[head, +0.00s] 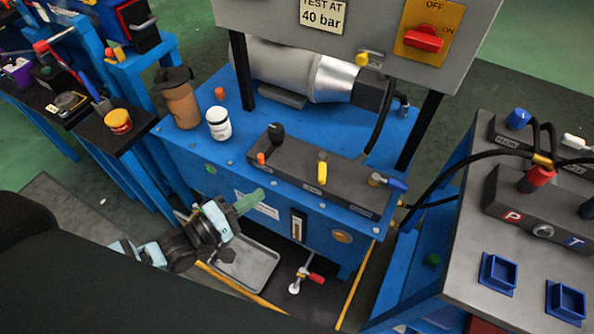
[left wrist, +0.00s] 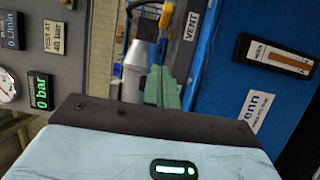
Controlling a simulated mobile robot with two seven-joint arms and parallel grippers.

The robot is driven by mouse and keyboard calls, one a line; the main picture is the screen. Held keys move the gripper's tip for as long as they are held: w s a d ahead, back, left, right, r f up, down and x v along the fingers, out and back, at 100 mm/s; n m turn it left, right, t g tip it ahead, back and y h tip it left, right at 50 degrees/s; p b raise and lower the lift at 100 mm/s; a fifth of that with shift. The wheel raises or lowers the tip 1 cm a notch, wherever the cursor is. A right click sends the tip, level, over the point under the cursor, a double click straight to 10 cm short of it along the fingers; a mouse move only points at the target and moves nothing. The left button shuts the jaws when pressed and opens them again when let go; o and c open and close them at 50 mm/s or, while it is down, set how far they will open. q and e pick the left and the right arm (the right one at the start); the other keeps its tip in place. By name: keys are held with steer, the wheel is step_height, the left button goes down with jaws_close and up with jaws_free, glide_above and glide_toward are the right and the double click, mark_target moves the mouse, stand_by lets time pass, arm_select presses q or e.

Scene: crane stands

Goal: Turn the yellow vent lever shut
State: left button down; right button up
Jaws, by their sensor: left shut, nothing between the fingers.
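The yellow vent lever (head: 322,168) stands up from the middle of the dark valve block (head: 345,190) on the blue power unit. A VENT label (left wrist: 192,25) shows in the left wrist view, beyond the fingertips. A small yellow part shows near the label, but I cannot tell if it is the lever. My left gripper (head: 248,201) has green fingers, closed together and empty. It is in front of the blue unit's front face, left of and lower in the picture than the lever, apart from it. The fingers also show in the left wrist view (left wrist: 161,88). My right gripper is not in view.
On the block are a black knob (head: 276,132) and a blue lever (head: 392,183). A white bottle (head: 219,123) and brown flask (head: 182,105) stand to the left. A grey panel (head: 340,45) overhangs behind. Hoses run to the right stand. A tray (head: 247,268) lies below.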

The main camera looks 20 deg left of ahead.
arm_select(q)
steer(key=shift+s, duration=0.1)
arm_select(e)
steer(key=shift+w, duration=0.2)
arm_select(q)
glide_toward(322, 168)
steer(key=w, duration=0.1)
steer(key=w+a, duration=0.1)
steer(key=w, duration=0.1)
steer(key=w+f, duration=0.1)
steer(key=shift+w+a, duration=0.25)
steer(key=shift+w+d+p, duration=0.15)
steer(key=shift+d+p, duration=0.15)
steer(key=shift+d, duration=0.85)
steer(key=shift+w+d, duration=0.15)
steer(key=shift+d, duration=0.55)
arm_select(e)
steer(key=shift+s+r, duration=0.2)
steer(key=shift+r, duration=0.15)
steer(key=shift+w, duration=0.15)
